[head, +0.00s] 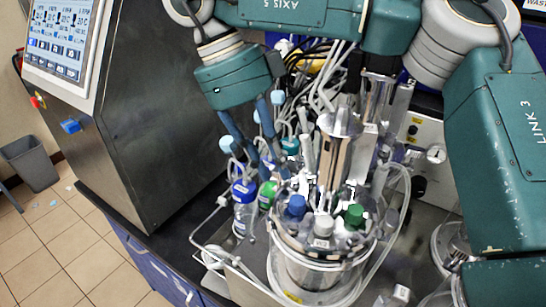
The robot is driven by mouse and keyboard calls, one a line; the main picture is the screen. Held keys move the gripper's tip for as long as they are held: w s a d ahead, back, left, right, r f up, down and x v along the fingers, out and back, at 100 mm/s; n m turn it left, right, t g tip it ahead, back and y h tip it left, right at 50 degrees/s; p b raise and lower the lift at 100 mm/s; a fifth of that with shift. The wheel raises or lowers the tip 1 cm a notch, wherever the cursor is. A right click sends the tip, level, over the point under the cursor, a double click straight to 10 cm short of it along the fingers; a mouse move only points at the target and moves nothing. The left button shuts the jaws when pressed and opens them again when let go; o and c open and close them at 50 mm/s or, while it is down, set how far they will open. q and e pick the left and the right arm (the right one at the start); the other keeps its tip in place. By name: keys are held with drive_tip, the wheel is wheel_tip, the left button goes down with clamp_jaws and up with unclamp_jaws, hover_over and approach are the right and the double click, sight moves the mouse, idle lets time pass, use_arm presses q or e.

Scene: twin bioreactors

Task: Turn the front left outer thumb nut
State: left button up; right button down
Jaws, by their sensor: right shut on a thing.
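My right gripper (268,160) hangs from my green arm at the upper left of the head view. Its two blue-grey fingers point down and close in behind the left side of the front glass-and-steel bioreactor vessel (318,272). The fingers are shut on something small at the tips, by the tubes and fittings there. The thumb nut itself is hidden or too small to make out. The vessel's head plate carries a blue cap (296,206), a white cap (323,226) and a green cap (354,215) around a tall silver motor (340,125). My left gripper is not in view.
Bottles with a blue cap (243,190) and a green cap (267,192) stand left of the vessel. Looped tubes (404,190) crowd around it. A steel cabinet with a screen (60,40) stands left. A grey bin (30,163) is on the tiled floor.

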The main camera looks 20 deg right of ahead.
drive_tip(key=shift+w+d+r+m+g+y+p, duration=0.15)
drive_tip(key=shift+m+p, duration=0.1)
drive_tip(key=shift+m, duration=0.3)
drive_tip(key=shift+w+m+g+y+p, duration=0.15)
drive_tip(key=shift+m+p, duration=0.1)
drive_tip(key=shift+m, duration=0.3)
drive_tip(key=shift+d+m+y+p, duration=0.1)
drive_tip(key=shift+m+y+p, duration=0.2)
drive_tip(key=shift+m, duration=0.9)
